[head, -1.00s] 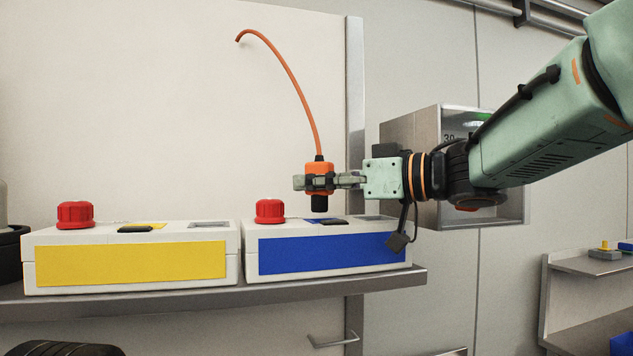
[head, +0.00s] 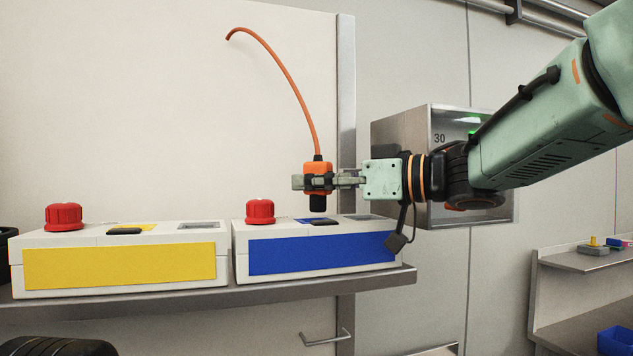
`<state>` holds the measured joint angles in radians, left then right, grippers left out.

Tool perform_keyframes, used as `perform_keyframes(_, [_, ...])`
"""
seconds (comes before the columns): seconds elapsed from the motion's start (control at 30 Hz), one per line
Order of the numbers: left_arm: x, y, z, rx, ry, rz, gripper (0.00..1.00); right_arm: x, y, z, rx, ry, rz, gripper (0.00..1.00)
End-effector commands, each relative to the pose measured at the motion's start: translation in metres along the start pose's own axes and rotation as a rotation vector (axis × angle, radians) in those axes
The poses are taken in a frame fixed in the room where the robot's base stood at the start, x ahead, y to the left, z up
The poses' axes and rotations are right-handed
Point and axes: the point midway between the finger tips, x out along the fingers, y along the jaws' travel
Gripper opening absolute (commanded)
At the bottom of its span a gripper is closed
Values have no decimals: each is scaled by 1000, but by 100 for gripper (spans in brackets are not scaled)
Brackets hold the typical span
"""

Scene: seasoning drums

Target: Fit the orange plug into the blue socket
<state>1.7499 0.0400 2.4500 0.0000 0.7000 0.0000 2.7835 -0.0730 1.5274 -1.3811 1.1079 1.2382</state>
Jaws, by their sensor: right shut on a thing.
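The orange plug (head: 317,171) has a black lower end and an orange cable (head: 287,80) that arcs up and left. My right gripper (head: 318,182) is shut on the plug and holds it upright, with its black end pointing down. The plug hangs just above the white box with the blue front (head: 322,255). On that box's top is a blue patch with a black piece, the blue socket (head: 324,222). The plug's black end appears slightly above it and apart from it; the exact depth is hard to tell. My left gripper is not in view.
A red knob (head: 260,212) stands on the blue box, left of the plug. A similar box with a yellow front (head: 120,267) and red knob (head: 63,217) sits to the left. Both rest on a metal shelf (head: 225,303). A metal cabinet (head: 400,125) is behind my right gripper.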

Motion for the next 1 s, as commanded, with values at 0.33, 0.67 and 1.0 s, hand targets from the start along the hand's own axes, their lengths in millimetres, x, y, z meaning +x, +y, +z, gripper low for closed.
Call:
perform_keyframes(0.33, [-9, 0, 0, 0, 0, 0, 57, 4, -2, -2, -2, -3, 0, 0])
perform_keyframes(0.67, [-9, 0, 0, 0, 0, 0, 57, 5, -2, 0, -2, -3, 0, 0])
perform_keyframes(1.0, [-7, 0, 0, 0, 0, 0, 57, 5, -2, 6, -1, -4, 0, 0])
